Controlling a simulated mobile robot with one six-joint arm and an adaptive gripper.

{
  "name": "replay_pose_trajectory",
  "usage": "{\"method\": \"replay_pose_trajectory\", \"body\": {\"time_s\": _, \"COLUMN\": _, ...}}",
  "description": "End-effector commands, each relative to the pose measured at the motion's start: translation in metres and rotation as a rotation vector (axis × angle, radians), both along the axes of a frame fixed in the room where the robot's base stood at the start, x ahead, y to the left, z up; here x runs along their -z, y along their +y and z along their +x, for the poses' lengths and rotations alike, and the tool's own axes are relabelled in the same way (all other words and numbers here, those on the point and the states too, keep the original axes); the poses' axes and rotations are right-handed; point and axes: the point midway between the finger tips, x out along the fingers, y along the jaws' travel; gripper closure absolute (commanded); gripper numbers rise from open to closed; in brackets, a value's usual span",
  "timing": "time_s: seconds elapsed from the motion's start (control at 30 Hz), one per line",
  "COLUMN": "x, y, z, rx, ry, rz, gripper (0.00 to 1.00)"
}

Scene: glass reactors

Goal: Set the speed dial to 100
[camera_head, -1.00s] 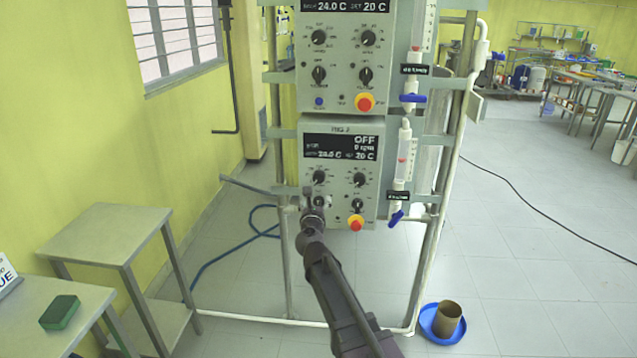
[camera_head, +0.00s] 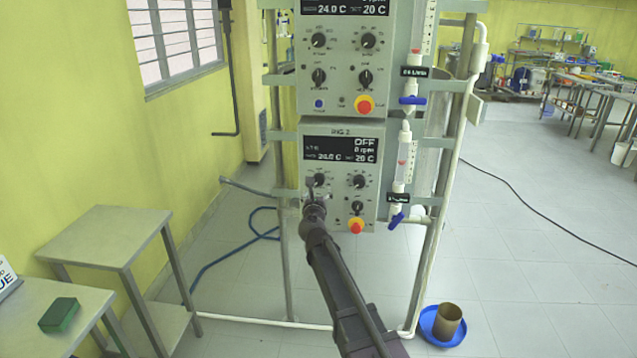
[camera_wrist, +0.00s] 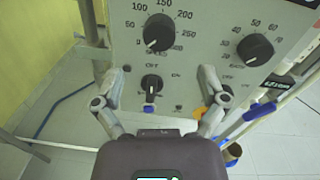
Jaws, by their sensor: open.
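The speed dial is a round black knob in the wrist view (camera_wrist: 159,34), with 150, 200 and 250 printed around it and its white mark toward the lower left. It also shows in the head view (camera_head: 319,180), at the left of the lower control panel (camera_head: 340,210). The panel's display (camera_head: 341,148) reads OFF and 0 rpm. My gripper (camera_wrist: 164,78) is open and empty, with its fingertips apart, below the dial and either side of a small black switch (camera_wrist: 152,85) in the picture. In the head view my gripper (camera_head: 315,192) is just below the dial.
A second dial (camera_wrist: 255,50) sits right of the speed dial. A red button (camera_head: 356,225) and a blue-handled valve (camera_head: 396,220) are at the lower right. A similar panel (camera_head: 343,80) is above. Frame posts flank the panels; the floor at right is mostly clear.

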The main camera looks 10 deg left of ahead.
Motion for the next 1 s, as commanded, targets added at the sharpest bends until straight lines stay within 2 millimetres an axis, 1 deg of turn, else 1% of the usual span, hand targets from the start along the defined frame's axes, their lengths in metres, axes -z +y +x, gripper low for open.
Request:
{"method": "replay_pose_trajectory", "body": {"time_s": 0.03, "x": 0.000, "y": 0.002, "z": 0.012, "rx": 0.000, "ry": 0.000, "rz": 0.000, "gripper": 0.08}}
{"method": "replay_pose_trajectory", "body": {"time_s": 0.2, "x": 0.000, "y": 0.003, "z": 0.038, "rx": -0.001, "ry": 0.000, "rz": 0.000, "gripper": 0.08}}
{"method": "replay_pose_trajectory", "body": {"time_s": 0.3, "x": 0.000, "y": 0.003, "z": 0.052, "rx": 0.000, "ry": 0.000, "rz": 0.000, "gripper": 0.08}}
{"method": "replay_pose_trajectory", "body": {"time_s": 0.43, "x": 0.000, "y": 0.004, "z": 0.065, "rx": 0.000, "ry": 0.000, "rz": 0.000, "gripper": 0.08}}
{"method": "replay_pose_trajectory", "body": {"time_s": 0.63, "x": 0.000, "y": 0.004, "z": 0.075, "rx": 0.000, "ry": 0.000, "rz": 0.000, "gripper": 0.08}}
{"method": "replay_pose_trajectory", "body": {"time_s": 0.97, "x": 0.000, "y": 0.004, "z": 0.076, "rx": -0.001, "ry": 0.000, "rz": 0.000, "gripper": 0.08}}
{"method": "replay_pose_trajectory", "body": {"time_s": 1.0, "x": 0.000, "y": 0.004, "z": 0.076, "rx": -0.001, "ry": 0.000, "rz": 0.000, "gripper": 0.14}}
